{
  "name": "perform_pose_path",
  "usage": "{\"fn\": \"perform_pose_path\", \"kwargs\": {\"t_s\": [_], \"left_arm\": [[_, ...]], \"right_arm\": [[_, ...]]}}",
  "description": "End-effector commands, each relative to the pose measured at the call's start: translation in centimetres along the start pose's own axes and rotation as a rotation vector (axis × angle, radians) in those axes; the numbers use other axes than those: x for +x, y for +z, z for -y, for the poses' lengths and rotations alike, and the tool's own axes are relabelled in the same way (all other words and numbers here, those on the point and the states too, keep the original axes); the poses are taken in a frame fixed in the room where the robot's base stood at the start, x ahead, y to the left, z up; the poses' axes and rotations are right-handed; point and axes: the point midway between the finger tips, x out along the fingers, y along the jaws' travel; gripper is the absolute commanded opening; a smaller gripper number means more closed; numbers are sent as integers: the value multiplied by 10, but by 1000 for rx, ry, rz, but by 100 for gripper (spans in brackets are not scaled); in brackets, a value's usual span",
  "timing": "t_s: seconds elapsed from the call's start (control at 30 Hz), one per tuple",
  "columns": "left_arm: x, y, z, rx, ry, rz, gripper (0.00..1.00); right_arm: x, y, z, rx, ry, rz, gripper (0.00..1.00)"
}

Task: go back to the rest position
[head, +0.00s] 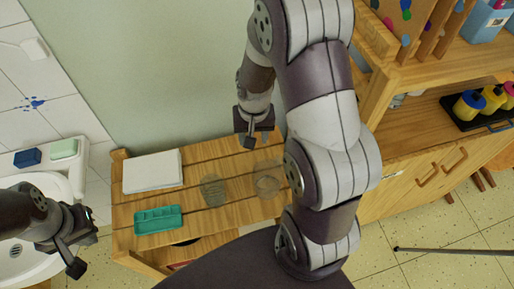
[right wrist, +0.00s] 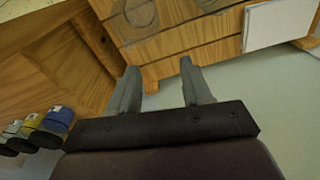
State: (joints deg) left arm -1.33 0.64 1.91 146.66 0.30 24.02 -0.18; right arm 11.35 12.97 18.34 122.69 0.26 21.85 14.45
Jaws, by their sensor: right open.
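My left gripper (head: 80,242) is at the lower left of the head view, over the sink's edge and left of the wooden table. I see nothing held in it, but its finger gap is unclear. My right arm comes up through the middle of the head view and bends over. Its gripper (head: 254,137) hangs above the back of the table, near the wall. In the right wrist view my right gripper (right wrist: 158,82) has its two grey fingers spread, with nothing between them.
The slatted wooden table (head: 190,222) bears white paper (head: 152,171), a teal tray (head: 158,219) and two see-through round vessels (head: 213,190) (head: 267,183). A sink (head: 62,186) stands left. A wooden cabinet (head: 400,190) at right holds paint bottles (head: 469,103). A thin dark pole (head: 450,251) crosses the floor.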

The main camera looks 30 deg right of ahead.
Motion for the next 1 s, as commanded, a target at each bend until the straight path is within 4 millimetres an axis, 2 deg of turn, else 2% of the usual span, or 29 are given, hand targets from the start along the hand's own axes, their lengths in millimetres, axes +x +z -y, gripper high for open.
{"fn": "perform_pose_path", "kwargs": {"t_s": [0.03,0.1,0.2,0.23,1.0], "left_arm": [[0,0,0,0,0,0,0],[0,0,0,0,0,0,0],[0,0,0,0,0,0,0],[0,0,0,0,0,0,0],[0,0,0,0,0,0,0]], "right_arm": [[-24,23,15,-136,-10,-16,49],[-47,54,26,-306,-20,-33,49],[-61,82,31,-448,-27,-44,49],[-63,86,31,-467,-28,-45,49],[-63,89,31,-478,-27,-43,49]]}}
